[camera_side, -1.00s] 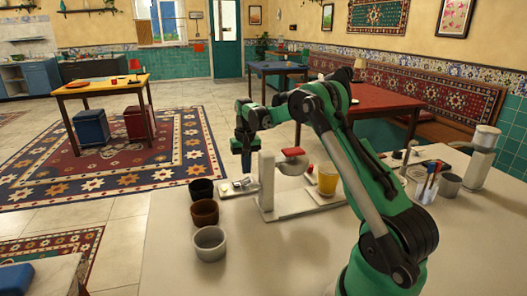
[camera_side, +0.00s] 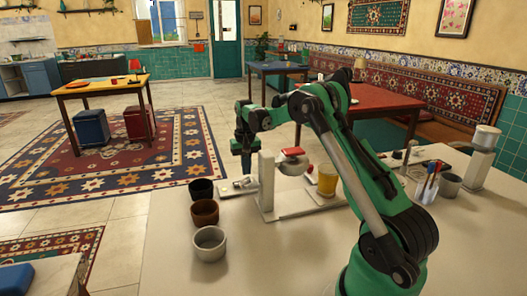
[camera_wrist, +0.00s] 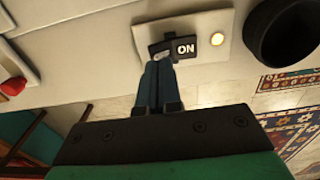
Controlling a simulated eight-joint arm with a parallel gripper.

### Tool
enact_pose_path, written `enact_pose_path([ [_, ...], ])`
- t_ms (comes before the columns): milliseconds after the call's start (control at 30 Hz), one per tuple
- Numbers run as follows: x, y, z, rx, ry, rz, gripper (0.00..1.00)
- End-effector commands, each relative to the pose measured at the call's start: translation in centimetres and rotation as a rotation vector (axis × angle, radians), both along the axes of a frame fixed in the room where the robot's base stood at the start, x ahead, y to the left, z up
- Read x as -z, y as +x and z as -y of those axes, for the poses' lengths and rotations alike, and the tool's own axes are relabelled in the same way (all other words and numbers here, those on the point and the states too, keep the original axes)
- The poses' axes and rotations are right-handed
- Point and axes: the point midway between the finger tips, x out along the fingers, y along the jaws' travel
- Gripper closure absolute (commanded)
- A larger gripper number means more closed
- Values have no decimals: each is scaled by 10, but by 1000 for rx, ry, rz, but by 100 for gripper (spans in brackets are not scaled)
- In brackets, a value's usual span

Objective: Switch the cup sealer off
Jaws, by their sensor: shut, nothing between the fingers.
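The cup sealer (camera_side: 266,186) is a white stand with a red handle (camera_side: 293,151), on the counter in the side view. Its white switch plate (camera_wrist: 205,20) fills the top middle of the wrist view. The plate carries a dark rocker switch (camera_wrist: 163,47) beside a black label reading ON, and a glowing yellow lamp (camera_wrist: 217,39). My gripper (camera_wrist: 158,66) is shut and empty, with its fingertips right at the rocker's lower edge. I cannot tell whether they touch it. In the side view my gripper (camera_side: 246,172) points down over the plate, left of the sealer's post.
A black cup (camera_side: 201,190), a brown cup (camera_side: 204,212) and a grey cup (camera_side: 209,243) stand left of the plate. An amber-filled glass (camera_side: 327,180) stands on the sealer's base. The front of the counter (camera_side: 270,265) is clear.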

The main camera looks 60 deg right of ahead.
Motion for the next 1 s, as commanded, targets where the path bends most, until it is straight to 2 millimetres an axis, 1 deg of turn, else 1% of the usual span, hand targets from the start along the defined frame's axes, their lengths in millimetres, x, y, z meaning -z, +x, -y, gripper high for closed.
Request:
enact_pose_path([
  [1000, 15, 0, 0, 0, 0, 0, 100],
])
